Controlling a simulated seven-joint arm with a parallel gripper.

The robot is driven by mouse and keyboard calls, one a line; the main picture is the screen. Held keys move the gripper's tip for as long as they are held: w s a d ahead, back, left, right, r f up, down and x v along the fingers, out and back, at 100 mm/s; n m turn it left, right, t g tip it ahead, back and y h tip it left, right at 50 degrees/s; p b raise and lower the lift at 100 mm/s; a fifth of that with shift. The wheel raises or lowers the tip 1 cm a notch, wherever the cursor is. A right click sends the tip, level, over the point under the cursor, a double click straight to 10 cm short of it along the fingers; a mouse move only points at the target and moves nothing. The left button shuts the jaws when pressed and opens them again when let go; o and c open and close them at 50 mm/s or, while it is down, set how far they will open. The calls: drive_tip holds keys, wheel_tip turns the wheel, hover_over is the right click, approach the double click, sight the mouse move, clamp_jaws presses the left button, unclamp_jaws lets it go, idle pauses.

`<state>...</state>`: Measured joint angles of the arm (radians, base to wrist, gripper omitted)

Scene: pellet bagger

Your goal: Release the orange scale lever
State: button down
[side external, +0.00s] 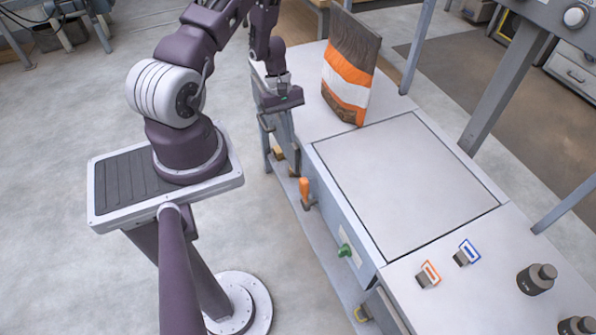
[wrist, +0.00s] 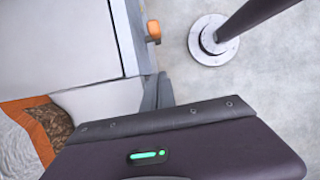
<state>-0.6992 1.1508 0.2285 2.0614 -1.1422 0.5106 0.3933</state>
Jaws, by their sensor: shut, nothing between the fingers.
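My gripper (side external: 287,132) is beside the bench's far end, pointing down, apart from the lever. In the wrist view its grey fingers (wrist: 158,88) are together and empty, with clear space between them and the lever. Their tips are hard to tell from the bench in the side external view.
A striped orange, white and brown bag (side external: 348,68) stands on the bench near my gripper. A green knob (side external: 345,250) sits on the same side as the lever. Orange and blue tags (side external: 428,273) and dark weights (side external: 537,279) are at the near end. Floor beside the bench is open.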

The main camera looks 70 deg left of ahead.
sight(304, 194)
drive_tip(key=d+f, duration=0.7)
drive_tip(key=f, duration=0.1)
drive_tip(key=shift+d+f, duration=0.3)
drive_tip(key=shift+f, duration=0.05)
